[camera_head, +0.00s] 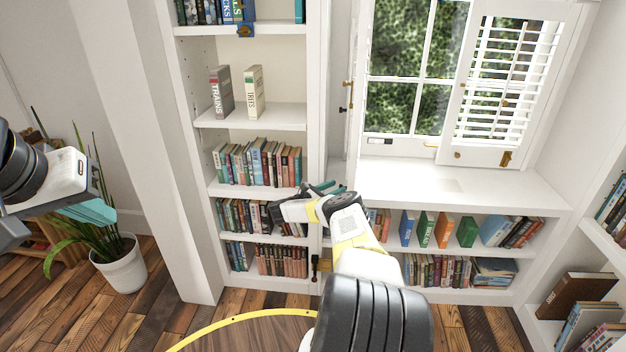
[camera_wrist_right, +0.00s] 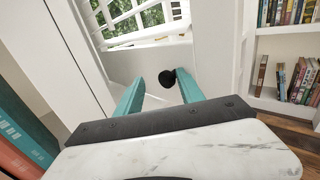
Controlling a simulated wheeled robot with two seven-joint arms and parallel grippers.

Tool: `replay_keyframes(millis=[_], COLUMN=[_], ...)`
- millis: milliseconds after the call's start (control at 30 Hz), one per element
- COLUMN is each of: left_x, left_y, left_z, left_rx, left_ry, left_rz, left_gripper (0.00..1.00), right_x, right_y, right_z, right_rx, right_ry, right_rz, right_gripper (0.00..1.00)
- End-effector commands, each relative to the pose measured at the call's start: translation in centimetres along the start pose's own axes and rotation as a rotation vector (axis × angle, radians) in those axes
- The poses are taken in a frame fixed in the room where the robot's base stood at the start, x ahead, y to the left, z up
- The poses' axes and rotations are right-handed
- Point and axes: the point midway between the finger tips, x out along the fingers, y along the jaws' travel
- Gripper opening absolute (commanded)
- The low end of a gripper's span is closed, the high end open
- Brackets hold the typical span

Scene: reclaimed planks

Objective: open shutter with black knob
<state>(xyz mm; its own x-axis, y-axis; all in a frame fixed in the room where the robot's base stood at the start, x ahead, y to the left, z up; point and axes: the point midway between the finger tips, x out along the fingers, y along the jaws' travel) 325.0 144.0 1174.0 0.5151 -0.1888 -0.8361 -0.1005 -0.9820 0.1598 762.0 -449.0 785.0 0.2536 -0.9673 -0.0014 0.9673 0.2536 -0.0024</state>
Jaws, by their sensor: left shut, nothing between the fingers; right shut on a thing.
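The white louvred shutter (camera_wrist_right: 130,62) with the black knob (camera_wrist_right: 167,78) fills the upper part of the right wrist view. The knob sits between the teal fingers of my right gripper (camera_wrist_right: 160,84), close against the right finger. The gripper is shut on it, though the wide gap makes the contact hard to see. In the head view my right gripper (camera_head: 326,188) is at the left end of the window sill, and the knob is hidden there. My left gripper (camera_head: 86,211) is shut and empty at the far left, away from the window.
A second louvred shutter (camera_head: 508,82) with a brass knob covers the right of the window (camera_head: 408,80). The white sill (camera_head: 440,185) is clear. A tall bookcase (camera_head: 252,120) stands left of the window. A potted plant (camera_head: 120,265) is near my left gripper.

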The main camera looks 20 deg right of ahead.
Motion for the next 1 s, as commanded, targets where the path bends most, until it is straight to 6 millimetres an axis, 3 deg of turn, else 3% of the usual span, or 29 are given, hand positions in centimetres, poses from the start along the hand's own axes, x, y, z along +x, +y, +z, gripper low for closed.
replay_keyframes(millis=[33,233,267,700,1000], left_x=[0.0,0.0,0.0,0.0,0.0], left_y=[0.0,0.0,0.0,0.0,0.0], left_z=[0.0,0.0,0.0,0.0,0.0], left_rx=[0.000,0.000,0.000,0.000,0.000], left_ry=[0.000,0.000,0.001,0.000,0.000], left_rz=[0.000,0.000,0.000,0.000,0.000], left_gripper=[0.00,0.00,0.00,0.00,0.00], right_x=[0.7,0.7,0.7,0.3,-4.4], right_y=[0.9,0.9,0.9,1.0,0.8], right_z=[1.1,1.0,1.0,1.0,0.6], right_rx=[0.012,0.011,0.011,0.009,0.007], right_ry=[-0.012,-0.013,-0.013,-0.011,-0.005], right_rz=[0.028,0.028,0.029,0.033,0.030], right_gripper=[0.00,0.00,0.46,0.46,0.46])
